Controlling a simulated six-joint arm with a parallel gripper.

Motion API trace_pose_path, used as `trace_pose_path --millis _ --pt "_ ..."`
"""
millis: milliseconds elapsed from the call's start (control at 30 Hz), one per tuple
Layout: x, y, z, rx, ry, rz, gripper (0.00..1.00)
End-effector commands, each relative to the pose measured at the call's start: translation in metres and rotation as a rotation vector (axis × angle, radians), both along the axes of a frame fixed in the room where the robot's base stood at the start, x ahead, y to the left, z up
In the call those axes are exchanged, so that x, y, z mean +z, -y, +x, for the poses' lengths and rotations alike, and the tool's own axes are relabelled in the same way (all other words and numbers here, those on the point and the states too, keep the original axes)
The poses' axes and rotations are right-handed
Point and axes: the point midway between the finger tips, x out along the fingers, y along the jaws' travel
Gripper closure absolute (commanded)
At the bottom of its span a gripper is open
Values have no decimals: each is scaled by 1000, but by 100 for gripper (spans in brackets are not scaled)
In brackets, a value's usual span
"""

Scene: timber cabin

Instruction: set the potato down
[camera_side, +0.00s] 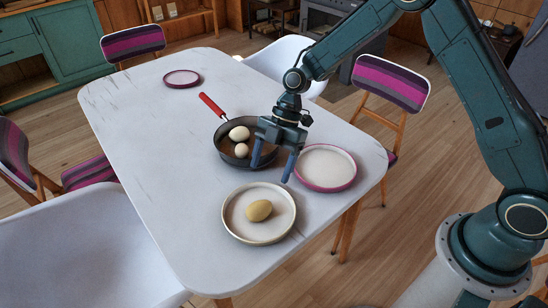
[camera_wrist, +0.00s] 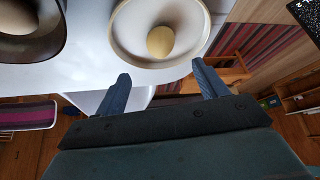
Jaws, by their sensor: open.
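The potato (camera_side: 259,210), yellow-brown and oval, lies on a cream plate (camera_side: 235,231) with a thin dark rim near the table's front. In the wrist view the potato (camera_wrist: 160,41) rests on the plate (camera_wrist: 128,46) at the top, beyond my fingertips. My gripper (camera_side: 271,173) is open and empty, fingers pointing down. In the side view it appears above the table, between the pan and the pink-rimmed plate, behind the potato's plate. In the wrist view the gap of my gripper (camera_wrist: 160,70) is clear, and the fingers are apart from the potato.
A dark pan (camera_side: 222,135) with a red handle holds two pale rounded things (camera_side: 239,133). A pink-rimmed plate (camera_side: 326,168) lies at the right edge and a small one (camera_side: 181,78) at the back. Chairs surround the white table (camera_side: 150,150); its left part is clear.

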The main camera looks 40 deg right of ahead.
Motion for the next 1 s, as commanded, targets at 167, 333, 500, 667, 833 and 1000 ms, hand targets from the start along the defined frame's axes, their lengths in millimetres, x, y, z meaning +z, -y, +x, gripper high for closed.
trace_pose_path --millis 167,333,500,667,833,1000 --pt "12 6 2 1 0 0 28" --pt "15 8 2 1 0 0 28" --pt "14 8 2 1 0 0 28" --pt "14 8 2 1 0 0 28" --pt "15 8 2 -1 1 -1 28" --pt "25 10 1 -31 2 -16 28"
